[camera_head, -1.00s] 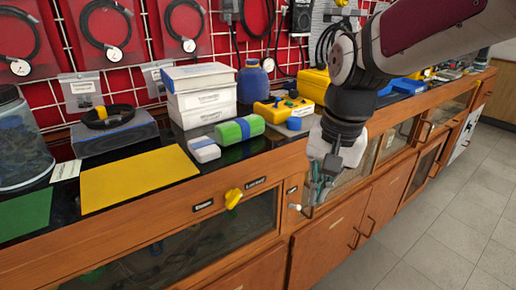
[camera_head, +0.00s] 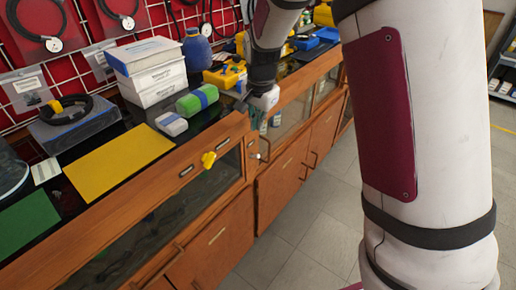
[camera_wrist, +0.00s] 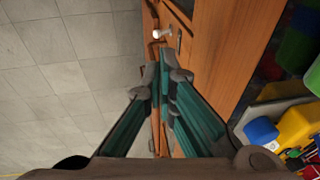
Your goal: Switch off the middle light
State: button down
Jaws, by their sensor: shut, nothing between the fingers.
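I cannot make out a lit lamp or tell which control is the middle light's. A small white knob (camera_head: 258,156) sticks out of the wooden front, beside a small dark label. It also shows in the wrist view, at the top (camera_wrist: 161,32), just beyond my fingertips and apart from them. My gripper (camera_head: 257,124) is above and close to this knob, at the bench's front edge, partly hidden by my wrist. In the wrist view its teal fingers (camera_wrist: 160,78) are shut with nothing between them.
The wooden bench (camera_head: 196,221) bears a yellow mat (camera_head: 120,162), white boxes (camera_head: 150,78), a green-and-blue block (camera_head: 197,99) and a yellow device (camera_head: 224,75). Glass-fronted and wooden doors run along the front. The tiled floor (camera_head: 311,226) is clear. My arm hides much of the right.

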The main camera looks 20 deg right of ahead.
aim_at(257, 157)
jog(key=shift+f, duration=0.15)
jog(key=b+x, duration=0.2)
jog(key=x, duration=1.1)
jog(key=shift+f, duration=0.4)
